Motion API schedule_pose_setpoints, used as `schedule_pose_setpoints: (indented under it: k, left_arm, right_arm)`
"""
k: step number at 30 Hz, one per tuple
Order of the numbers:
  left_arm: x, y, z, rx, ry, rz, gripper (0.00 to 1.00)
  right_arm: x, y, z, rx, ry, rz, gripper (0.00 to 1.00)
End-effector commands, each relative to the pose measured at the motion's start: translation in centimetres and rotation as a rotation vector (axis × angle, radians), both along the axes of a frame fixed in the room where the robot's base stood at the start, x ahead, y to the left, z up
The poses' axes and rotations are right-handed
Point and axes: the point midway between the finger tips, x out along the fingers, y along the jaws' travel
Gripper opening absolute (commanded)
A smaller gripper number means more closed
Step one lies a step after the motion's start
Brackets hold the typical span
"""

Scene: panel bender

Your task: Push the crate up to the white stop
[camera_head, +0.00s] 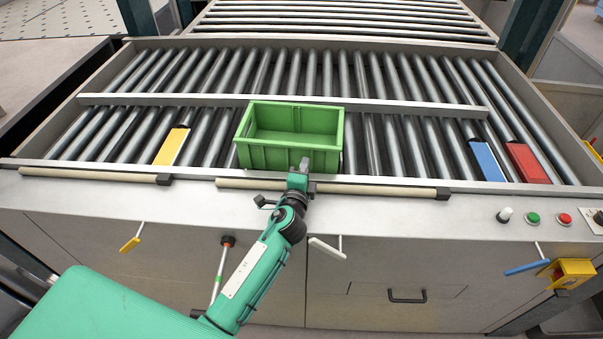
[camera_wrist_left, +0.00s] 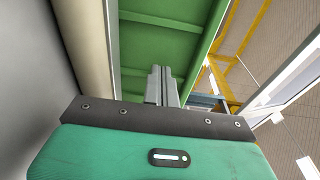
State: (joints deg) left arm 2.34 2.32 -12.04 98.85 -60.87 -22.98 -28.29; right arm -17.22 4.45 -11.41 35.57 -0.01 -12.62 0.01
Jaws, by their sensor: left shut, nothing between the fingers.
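The green crate (camera_head: 290,137) sits upright and empty on the rollers in the head view, between the long grey rail (camera_head: 400,105) and the near edge. Its green side also fills the upper middle of the wrist view (camera_wrist_left: 160,40). My left gripper (camera_head: 304,165) is shut and empty, its fingertips at the near wall, right of the crate's middle. The fingers (camera_wrist_left: 162,85) overlap the green wall in the wrist view; I cannot tell whether they touch it. I see no white stop on the rollers; the crate may hide it. My right gripper is not in view.
A yellow block (camera_head: 172,147) lies on the rollers left of the crate. A blue block (camera_head: 487,160) and a red block (camera_head: 527,163) lie far right. Rollers beside the crate are clear. Beige bars (camera_head: 390,190) run along the near edge. A white lever (camera_head: 327,248) is on the front panel.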

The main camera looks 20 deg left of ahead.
Motion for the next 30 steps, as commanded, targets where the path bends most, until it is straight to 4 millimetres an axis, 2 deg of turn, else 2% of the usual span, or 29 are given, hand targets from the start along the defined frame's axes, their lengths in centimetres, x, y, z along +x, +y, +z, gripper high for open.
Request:
schedule_pose_setpoints:
  k: [13, 20, 30]
  left_arm:
    - [0.5, 0.1, 0.0, 0.000, 0.000, 0.000, 0.00]
    - [1.9, 2.0, 0.0, 0.001, -0.001, 0.002, 0.00]
    - [2.0, 2.0, 0.0, -0.001, 0.000, 0.001, 0.00]
  right_arm:
    - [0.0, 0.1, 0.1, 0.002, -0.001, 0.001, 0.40]
    - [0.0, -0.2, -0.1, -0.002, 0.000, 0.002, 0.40]
    - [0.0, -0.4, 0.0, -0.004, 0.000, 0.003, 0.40]
